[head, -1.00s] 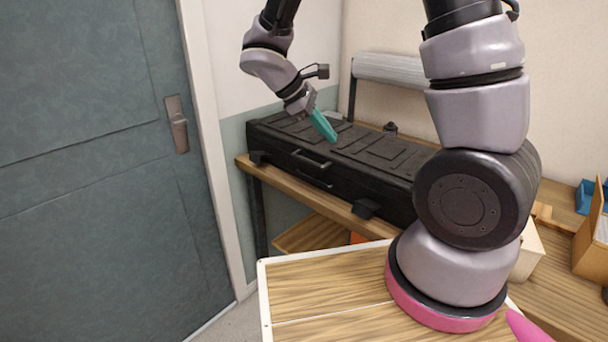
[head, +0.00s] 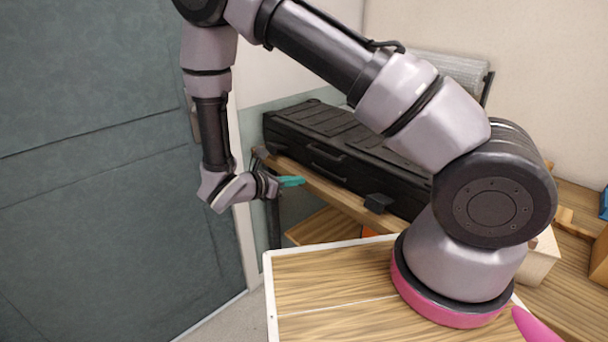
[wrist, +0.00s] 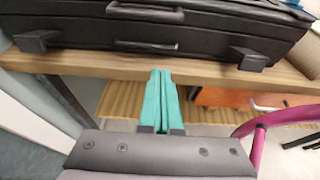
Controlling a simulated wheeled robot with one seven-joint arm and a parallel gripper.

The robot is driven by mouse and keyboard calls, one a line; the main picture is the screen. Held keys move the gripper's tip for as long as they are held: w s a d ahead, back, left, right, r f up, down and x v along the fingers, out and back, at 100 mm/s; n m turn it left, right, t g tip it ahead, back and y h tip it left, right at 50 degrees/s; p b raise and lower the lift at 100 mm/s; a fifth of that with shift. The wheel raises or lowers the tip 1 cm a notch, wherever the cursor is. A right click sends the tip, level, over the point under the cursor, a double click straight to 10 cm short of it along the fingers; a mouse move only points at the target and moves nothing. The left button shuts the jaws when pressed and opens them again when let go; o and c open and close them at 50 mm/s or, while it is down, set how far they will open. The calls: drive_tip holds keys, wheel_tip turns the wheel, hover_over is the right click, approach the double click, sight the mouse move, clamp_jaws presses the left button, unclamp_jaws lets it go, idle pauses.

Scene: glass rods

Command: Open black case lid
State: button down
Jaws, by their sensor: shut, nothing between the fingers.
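The black case (head: 350,150) lies with its lid down on the wooden bench; my arm hides part of it in the head view. In the wrist view the case (wrist: 210,32) fills the top, with a handle (wrist: 146,12) on its front, a slot-like grip (wrist: 146,46) below it and a dark latch-like block (wrist: 37,41) at each side. My gripper (head: 300,181) has teal fingers, shut and empty, in front of the bench edge and below the case front. In the wrist view the gripper (wrist: 161,75) points toward the case, with no contact visible.
The bench edge (wrist: 100,64) runs below the case, with a lower wooden shelf (head: 325,227) under it. A grey door (head: 90,200) is at left. A roll (head: 450,68) stands behind the case. My wood-topped base fills the front.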

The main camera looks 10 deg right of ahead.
drive_tip(key=w+d, duration=0.5)
drive_tip(key=d, duration=0.3)
drive_tip(key=shift+w+d+r, duration=0.25)
drive_tip(key=shift+w, duration=0.05)
